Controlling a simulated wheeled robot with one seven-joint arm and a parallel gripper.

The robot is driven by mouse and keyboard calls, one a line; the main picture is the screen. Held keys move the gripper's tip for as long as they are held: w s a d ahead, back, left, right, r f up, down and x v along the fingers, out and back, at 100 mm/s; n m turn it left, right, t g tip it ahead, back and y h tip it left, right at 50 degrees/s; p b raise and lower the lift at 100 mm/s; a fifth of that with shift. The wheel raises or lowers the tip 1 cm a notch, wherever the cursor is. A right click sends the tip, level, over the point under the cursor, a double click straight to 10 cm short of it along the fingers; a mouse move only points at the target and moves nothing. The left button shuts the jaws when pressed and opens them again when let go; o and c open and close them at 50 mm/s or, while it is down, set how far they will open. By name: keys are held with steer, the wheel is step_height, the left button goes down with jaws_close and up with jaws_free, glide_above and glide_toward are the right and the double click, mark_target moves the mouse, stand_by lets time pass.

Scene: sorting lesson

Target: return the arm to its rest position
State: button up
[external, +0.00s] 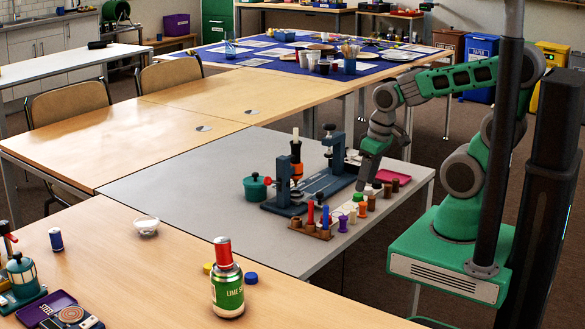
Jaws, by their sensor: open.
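My arm is green and grey. It rises from its green base, bends over at the top and reaches left over the grey table (215,187). My gripper (364,180) points down near the right end of that table. It is beside a row of small coloured pieces and a dark blue press-like fixture (328,186). The fingertips are small in this view, and I see nothing held between them. Whether they touch any piece nearby cannot be told.
A wooden rack with coloured pegs (312,231), a pink tray (393,177) and a teal pot (255,188) stand on the grey table. A lime-labelled can (228,291) stands on the front wooden table. The grey table's left part is clear.

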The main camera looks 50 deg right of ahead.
steer(key=shift+s+d+f+m+g, duration=0.1)
steer(key=shift+s+d+m+g, duration=0.25)
steer(key=shift+s+d, duration=0.45)
step_height(320, 180, up, 13)
steer(key=w+t+p, duration=0.1)
steer(key=p, duration=0.9)
steer(key=shift+w+a, duration=0.2)
steer(key=shift+w, duration=0.2)
